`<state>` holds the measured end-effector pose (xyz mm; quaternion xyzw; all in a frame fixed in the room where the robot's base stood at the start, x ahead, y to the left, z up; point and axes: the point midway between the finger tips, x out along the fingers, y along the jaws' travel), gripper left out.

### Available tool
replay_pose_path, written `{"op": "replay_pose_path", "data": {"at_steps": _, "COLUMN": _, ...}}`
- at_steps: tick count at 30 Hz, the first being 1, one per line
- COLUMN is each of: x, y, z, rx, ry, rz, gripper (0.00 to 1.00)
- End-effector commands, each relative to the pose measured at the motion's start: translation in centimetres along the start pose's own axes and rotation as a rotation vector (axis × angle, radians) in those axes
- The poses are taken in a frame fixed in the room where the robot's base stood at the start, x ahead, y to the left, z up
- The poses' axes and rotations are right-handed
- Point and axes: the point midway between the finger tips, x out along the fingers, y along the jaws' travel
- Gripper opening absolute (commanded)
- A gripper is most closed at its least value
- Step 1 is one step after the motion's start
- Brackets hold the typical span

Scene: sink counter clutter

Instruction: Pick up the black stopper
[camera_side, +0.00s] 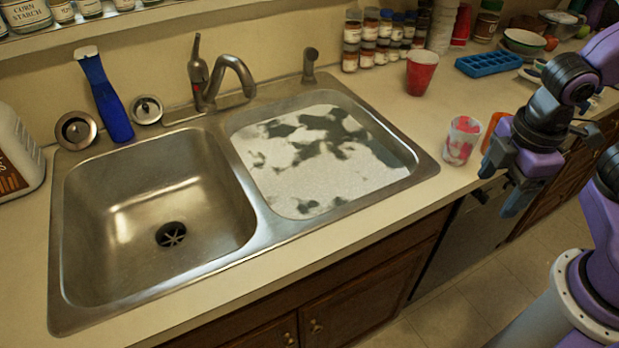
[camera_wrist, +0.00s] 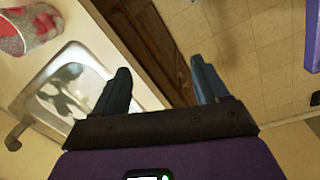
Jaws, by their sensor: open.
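I cannot clearly make out a loose black stopper. Two round metal strainer-like pieces are behind the left basin: a larger one with a dark ring (camera_side: 76,130) at the back left corner, and a smaller one with a dark centre (camera_side: 147,109) by the faucet. A dark round drain piece (camera_side: 171,234) sits in the floor of the left basin; I cannot tell if it is the stopper. My gripper (camera_side: 500,191) is open and empty, near the counter's front edge, right of the sink and far from these pieces. Its two spread fingers show in the wrist view (camera_wrist: 160,68).
A red-and-white cup (camera_side: 462,140) stands just left of my gripper, with an orange object (camera_side: 494,131) beside it. The right basin (camera_side: 322,160) holds a white, dark-patched surface. The faucet (camera_side: 214,82) rises behind the basins.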

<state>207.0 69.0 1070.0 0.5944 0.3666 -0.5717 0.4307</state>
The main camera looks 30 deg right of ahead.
Motion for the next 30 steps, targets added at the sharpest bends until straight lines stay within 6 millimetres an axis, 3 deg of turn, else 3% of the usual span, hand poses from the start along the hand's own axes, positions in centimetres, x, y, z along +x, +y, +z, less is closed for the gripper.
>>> {"op": "replay_pose_path", "data": {"at_steps": 6, "x": 1.6, "y": 6.8, "z": -6.5, "rx": -0.217, "ry": -0.128, "rz": 0.163, "gripper": 0.74}}
{"op": "replay_pose_path", "data": {"at_steps": 17, "x": 5.9, "y": 17.2, "z": -16.2, "rx": -0.595, "ry": -0.383, "rz": 0.365, "gripper": 0.74}}
{"op": "replay_pose_path", "data": {"at_steps": 24, "x": 10.2, "y": 22.9, "z": -21.6, "rx": -0.86, "ry": -0.577, "rz": 0.45, "gripper": 0.74}}
{"op": "replay_pose_path", "data": {"at_steps": 30, "x": 14.5, "y": 26.6, "z": -25.1, "rx": -1.084, "ry": -0.744, "rz": 0.494, "gripper": 0.74}}
